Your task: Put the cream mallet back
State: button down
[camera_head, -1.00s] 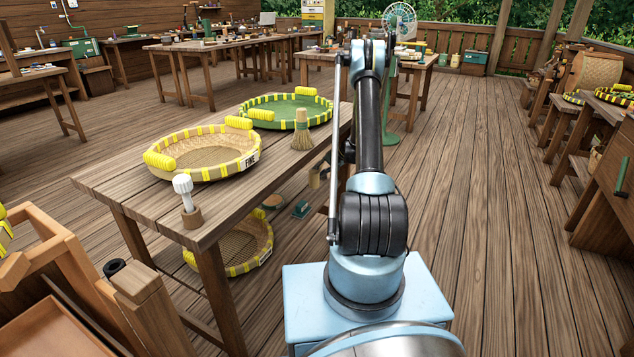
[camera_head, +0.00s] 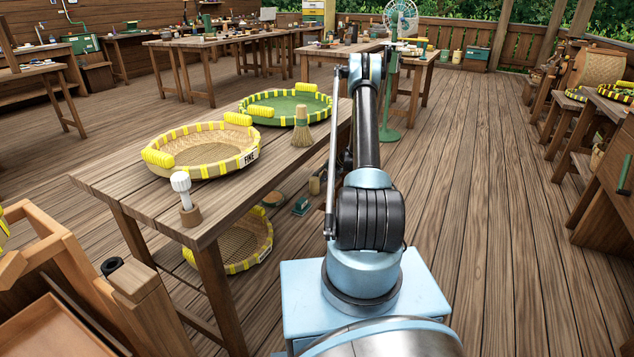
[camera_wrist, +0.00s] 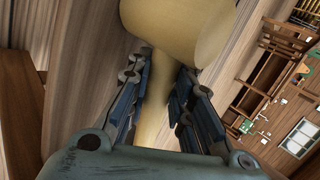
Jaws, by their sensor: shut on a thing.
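The cream mallet (camera_wrist: 175,28) fills the top of the wrist view, its thick head beyond my fingertips. Its narrower handle (camera_wrist: 155,95) runs down between the two fingers. My gripper (camera_wrist: 163,100) is shut on that handle. In the head view my arm hides the gripper, and I cannot make out the mallet there. The place the mallet belongs to cannot be told for certain from these frames.
A near wooden table (camera_head: 105,184) holds a tan sieve (camera_head: 200,172) marked FINE, a green sieve (camera_head: 262,108), a hand brush (camera_head: 302,128) and a white-headed tool (camera_head: 181,184) upright in a brown holder (camera_head: 191,216). The plank floor (camera_head: 480,210) at right is clear.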

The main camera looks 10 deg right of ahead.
jog(key=c, duration=1.4)
grip_release()
jog(key=shift+d, duration=0.1)
jog(key=shift+c, duration=0.2)
jog(key=shift+f, duration=0.15)
